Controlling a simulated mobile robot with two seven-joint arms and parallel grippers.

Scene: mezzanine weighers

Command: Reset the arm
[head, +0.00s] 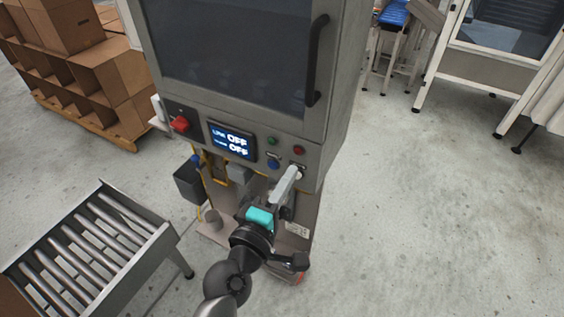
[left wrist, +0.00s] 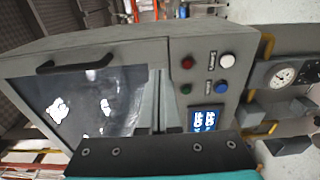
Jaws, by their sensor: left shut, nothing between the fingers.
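My left gripper (head: 292,174) is shut and empty, in front of the lower right of the grey machine's control panel (head: 238,165). Its pale fingers overlap the panel edge in the head view, so I cannot tell whether they touch it. In the left wrist view the shut fingers (left wrist: 160,80) show against the machine's front, left of the buttons. The panel has a green button (head: 272,141), a red button (head: 299,150), a blue button (head: 273,161) and a white button (left wrist: 227,61). A display (head: 231,140) reads OFF on two lines. My right gripper is not in view.
A red switch (head: 180,124) is at the panel's left. The door has a black handle (head: 317,60). A roller conveyor (head: 150,228) stands at lower left, and cardboard boxes (head: 125,75) are at upper left. The floor (head: 430,210) to the right is clear.

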